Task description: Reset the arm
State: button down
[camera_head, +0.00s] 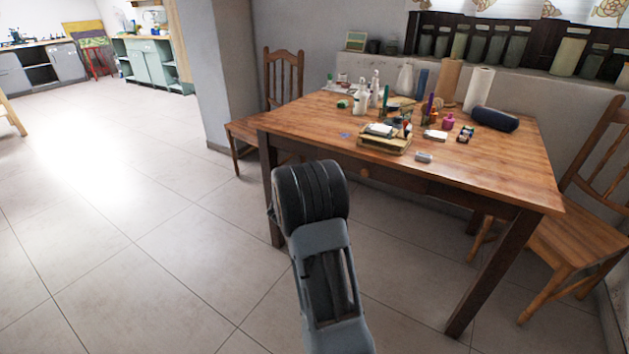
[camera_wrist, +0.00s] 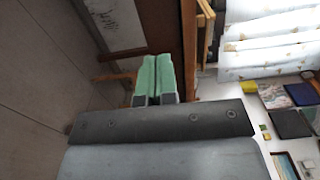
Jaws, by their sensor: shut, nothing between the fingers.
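My gripper (camera_wrist: 157,76) shows in the wrist view as two pale green fingers side by side, shut with nothing between them. In the head view my arm rises from the bottom edge to a black joint in front of the table's left front part. The gripper itself cannot be made out there. The fingers are clear of any object as far as the wrist view shows.
A wooden table (camera_head: 490,165) stands just beyond my arm, with bottles, a small wooden tray (camera_head: 385,143), a dark blue roll (camera_head: 495,119) and other small items on it. Wooden chairs stand at its left (camera_head: 283,80) and right (camera_head: 575,235). Tiled floor (camera_head: 110,220) is clear at left.

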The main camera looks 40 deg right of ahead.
jog(key=shift+s+a, duration=0.15)
jog(key=shift+a, duration=0.3)
jog(key=w+a+r+n+t+y+p, duration=0.2)
jog(key=a+r+n+t+y+p, duration=0.1)
jog(key=a+r+n+y+p, duration=0.25)
jog(key=w+a+r+n+t+y+p, duration=0.25)
jog(key=a+r+n+t+p, duration=0.2)
jog(key=a+r, duration=0.35)
jog(key=s+a+r+n+y+p, duration=0.3)
jog(key=a+r+n+y+p, duration=0.3)
jog(key=a+r+n+p, duration=0.25)
jog(key=s+a+r+n+g+y+p, duration=0.1)
jog(key=s+a+r+n+g+p, duration=0.2)
jog(key=s, duration=0.4)
jog(key=s+a+r+n+g+y+p, duration=0.1)
jog(key=s+a+r+n+g+p, duration=0.2)
jog(key=s+a+n+p, duration=0.1)
jog(key=s+a+r+n+g+y+p, duration=0.1)
jog(key=s+a+r+n+g+p, duration=0.2)
jog(key=s+n, duration=0.4)
jog(key=s+a+r+p, duration=0.1)
jog(key=s+p, duration=0.1)
jog(key=s, duration=0.1)
jog(key=shift+a+r, duration=0.1)
